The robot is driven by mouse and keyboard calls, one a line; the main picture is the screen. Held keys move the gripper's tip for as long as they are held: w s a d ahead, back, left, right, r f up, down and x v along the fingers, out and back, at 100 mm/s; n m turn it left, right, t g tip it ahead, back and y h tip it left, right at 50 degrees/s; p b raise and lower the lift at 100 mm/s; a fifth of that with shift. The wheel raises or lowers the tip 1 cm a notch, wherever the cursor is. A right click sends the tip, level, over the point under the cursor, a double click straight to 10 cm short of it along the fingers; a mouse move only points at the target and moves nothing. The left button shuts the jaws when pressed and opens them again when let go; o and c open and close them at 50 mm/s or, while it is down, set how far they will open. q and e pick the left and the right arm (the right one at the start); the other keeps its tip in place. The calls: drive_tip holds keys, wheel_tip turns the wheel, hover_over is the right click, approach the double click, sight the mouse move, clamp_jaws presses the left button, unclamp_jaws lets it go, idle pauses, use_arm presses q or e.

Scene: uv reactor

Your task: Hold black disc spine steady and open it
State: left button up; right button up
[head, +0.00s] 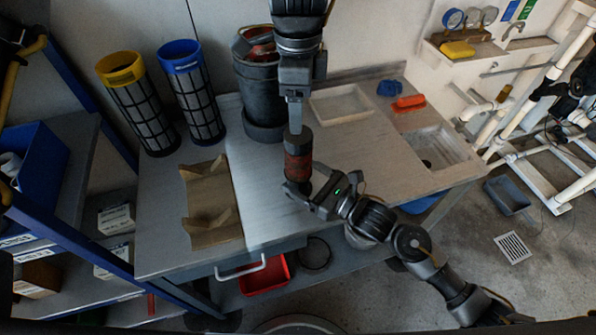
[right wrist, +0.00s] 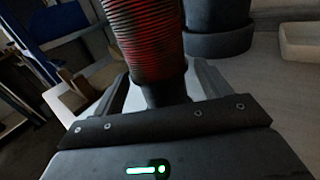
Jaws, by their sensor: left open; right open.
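The disc stack (head: 298,165), with dark reddish ribbed discs and a black top end (head: 298,142), stands upright over the bench's front middle. In the right wrist view its red ribs (right wrist: 146,35) fill the top, with the black spine end (right wrist: 165,92) below them. My right gripper (head: 296,188) is at the lower end, its open fingers on either side of the black spine; whether they touch cannot be told. My left gripper (head: 295,128) comes straight down onto the top end; its fingertips are at or very near it. Its jaws are seen edge-on.
A tan cradle (head: 210,205) with raised V-shaped ends lies on the bench's left. Yellow-topped (head: 138,102) and blue-topped (head: 191,92) mesh cylinders and a black canister (head: 262,100) stand behind. A shallow tray (head: 340,104) and sink (head: 440,158) are right. The bench between cradle and stack is clear.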

drive_tip(key=shift+x, duration=1.05)
